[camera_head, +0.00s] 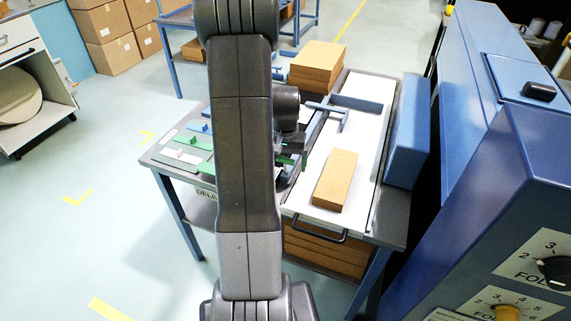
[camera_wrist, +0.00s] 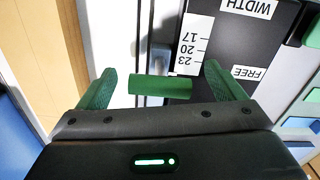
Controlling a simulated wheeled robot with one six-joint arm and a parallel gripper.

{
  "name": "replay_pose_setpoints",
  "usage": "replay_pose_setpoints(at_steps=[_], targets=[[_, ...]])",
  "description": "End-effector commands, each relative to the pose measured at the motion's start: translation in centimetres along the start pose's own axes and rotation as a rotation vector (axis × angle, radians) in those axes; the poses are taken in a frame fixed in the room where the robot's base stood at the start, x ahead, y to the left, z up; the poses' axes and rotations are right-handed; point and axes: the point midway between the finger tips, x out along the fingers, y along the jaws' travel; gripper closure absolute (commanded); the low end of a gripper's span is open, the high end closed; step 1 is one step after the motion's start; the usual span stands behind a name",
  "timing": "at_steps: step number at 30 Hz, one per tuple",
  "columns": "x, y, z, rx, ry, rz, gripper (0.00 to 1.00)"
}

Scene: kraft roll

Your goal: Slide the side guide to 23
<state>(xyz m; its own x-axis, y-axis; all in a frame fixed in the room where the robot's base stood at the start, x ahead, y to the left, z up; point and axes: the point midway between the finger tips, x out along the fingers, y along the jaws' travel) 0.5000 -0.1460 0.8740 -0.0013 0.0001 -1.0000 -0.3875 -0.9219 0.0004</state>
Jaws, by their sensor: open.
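The side guide's green handle (camera_wrist: 160,86) lies between the two green fingers of my gripper (camera_wrist: 160,84) in the wrist view. My gripper is open, with a visible gap on each side of the handle. The white width scale (camera_wrist: 190,45) reads 17, 20 and 23, upside down in this view. In the head view my arm hides most of the gripper, which is at the left edge of the white bed (camera_head: 318,218). A blue T-shaped bar (camera_head: 327,108) lies across the bed.
A cardboard-coloured block (camera_head: 335,180) lies on the bed near its front. A brown stack (camera_head: 316,66) stands at the back. Small green and blue clips on plates (camera_head: 180,158) are left of my arm. The blue machine (camera_head: 500,190) closes off the right side.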

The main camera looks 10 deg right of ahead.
Motion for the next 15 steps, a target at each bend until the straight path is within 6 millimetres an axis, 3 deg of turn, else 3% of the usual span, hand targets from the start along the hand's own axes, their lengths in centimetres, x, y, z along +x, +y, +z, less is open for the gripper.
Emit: replay_pose_setpoints(at_steps=[5, 13, 15], targets=[[1.15, 0.01, 0.05, 0.0, -0.001, 0.0, 0.11], [1.26, 0.0, 0.02, 0.0, 0.001, 0.0, 0.11], [1.26, 0.0, 0.02, 0.0, 0.001, 0.0, 0.21]])
